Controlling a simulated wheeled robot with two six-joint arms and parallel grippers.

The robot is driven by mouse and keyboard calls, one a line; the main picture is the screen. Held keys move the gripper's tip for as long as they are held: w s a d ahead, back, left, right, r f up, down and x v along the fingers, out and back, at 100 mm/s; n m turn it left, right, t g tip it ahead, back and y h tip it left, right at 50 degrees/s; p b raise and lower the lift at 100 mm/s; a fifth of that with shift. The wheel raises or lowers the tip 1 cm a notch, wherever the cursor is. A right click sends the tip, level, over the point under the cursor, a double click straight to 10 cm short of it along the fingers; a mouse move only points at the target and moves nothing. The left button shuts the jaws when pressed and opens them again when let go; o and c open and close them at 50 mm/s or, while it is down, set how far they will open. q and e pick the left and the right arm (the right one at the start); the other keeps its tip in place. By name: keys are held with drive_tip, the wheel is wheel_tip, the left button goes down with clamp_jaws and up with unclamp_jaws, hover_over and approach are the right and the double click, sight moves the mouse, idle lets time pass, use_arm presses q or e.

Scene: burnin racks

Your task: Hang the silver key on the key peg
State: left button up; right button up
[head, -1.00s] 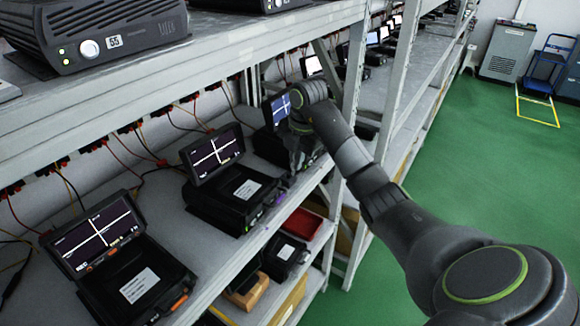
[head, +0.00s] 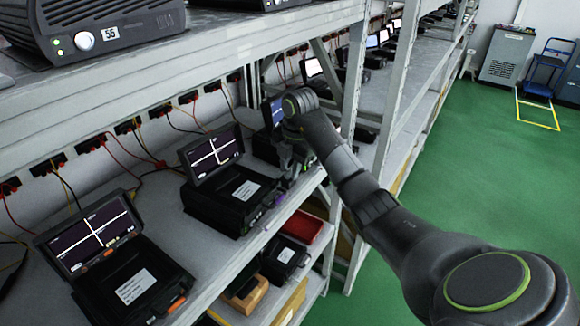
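My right arm comes in from the right and reaches to the middle shelf. My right gripper (head: 284,172) is at its end, dark and small, by the shelf's front edge, just right of the second open black device (head: 232,195). I cannot tell whether its fingers are open or shut, or whether they hold anything. A small purple spot shows at that device's front corner near the gripper. I cannot make out the silver key or the key peg. My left gripper is not in view.
The grey middle shelf (head: 218,262) holds open black devices with lit screens, one at front left (head: 130,270). Wires hang behind. A red tray (head: 303,227) and a black box (head: 284,256) sit on the lower shelf. A metal upright (head: 352,80) stands behind my arm.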

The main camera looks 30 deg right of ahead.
drive_tip(key=shift+f, duration=0.1)
drive_tip(key=shift+f, duration=0.15)
drive_tip(key=shift+r, duration=0.4)
drive_tip(key=r+p, duration=0.1)
drive_tip(key=r, duration=0.1)
drive_tip(key=r+p, duration=0.2)
drive_tip(key=r, duration=0.1)
drive_tip(key=shift+s+d+r, duration=0.25)
drive_tip(key=shift+d+r, duration=0.05)
drive_tip(key=shift+d, duration=0.1)
drive_tip(key=shift+s+r+p, duration=0.15)
drive_tip(key=shift+r+p, duration=0.45)
drive_tip(key=shift+p, duration=0.25)
drive_tip(key=shift+f, duration=0.1)
